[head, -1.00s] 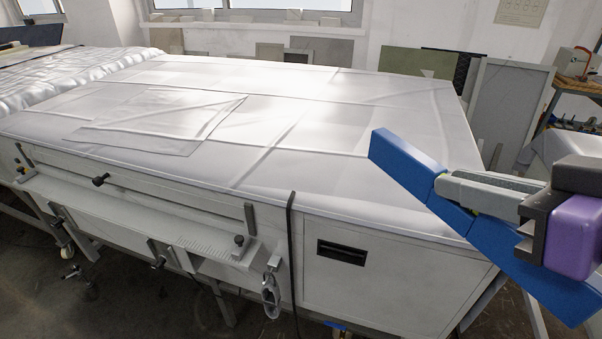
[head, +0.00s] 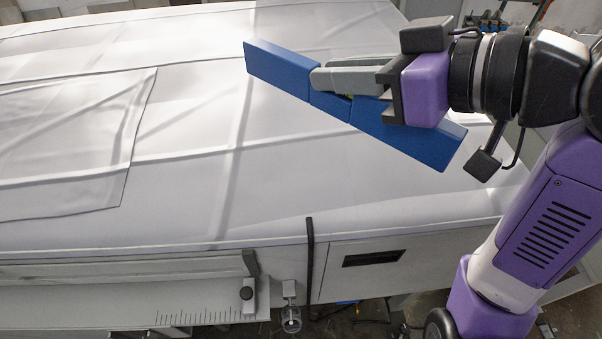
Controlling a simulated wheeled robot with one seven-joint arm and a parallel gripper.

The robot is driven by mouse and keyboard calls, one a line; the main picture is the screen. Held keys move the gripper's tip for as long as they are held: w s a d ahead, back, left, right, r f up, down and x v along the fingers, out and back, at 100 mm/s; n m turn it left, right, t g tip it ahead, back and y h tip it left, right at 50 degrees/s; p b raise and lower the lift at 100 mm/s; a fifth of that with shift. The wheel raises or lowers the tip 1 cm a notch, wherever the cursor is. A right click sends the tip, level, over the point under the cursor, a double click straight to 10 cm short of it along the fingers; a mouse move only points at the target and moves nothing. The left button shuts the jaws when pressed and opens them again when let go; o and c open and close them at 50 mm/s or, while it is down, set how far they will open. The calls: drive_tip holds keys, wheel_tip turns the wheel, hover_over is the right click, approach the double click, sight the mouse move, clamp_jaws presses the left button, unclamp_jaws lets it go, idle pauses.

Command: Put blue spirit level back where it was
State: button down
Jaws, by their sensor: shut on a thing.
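The blue spirit level (head: 283,69) is a long blue bar in the upper middle of the head view, tilted down to the right. My gripper (head: 322,80) is shut on it near its middle, with grey fingers across the bar. The level's right end shows below the purple gripper body. The level appears held above the white covered table (head: 330,195); the exact height cannot be told.
A loose flat sheet (head: 60,140) lies on the table at the left. The table's front edge has a ruled rail (head: 200,318), a clamp (head: 290,312) and a black strap (head: 310,260). The table top under the level is clear.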

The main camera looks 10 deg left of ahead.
wheel_tip(320, 180, down, 20)
drive_tip(key=shift+r, duration=0.2)
idle(0.4)
drive_tip(key=shift+f, duration=0.1)
drive_tip(key=c, duration=1.4)
unclamp_jaws()
drive_tip(key=shift+o, duration=0.2)
drive_tip(key=v, duration=1.2)
drive_tip(key=shift+b, duration=0.45)
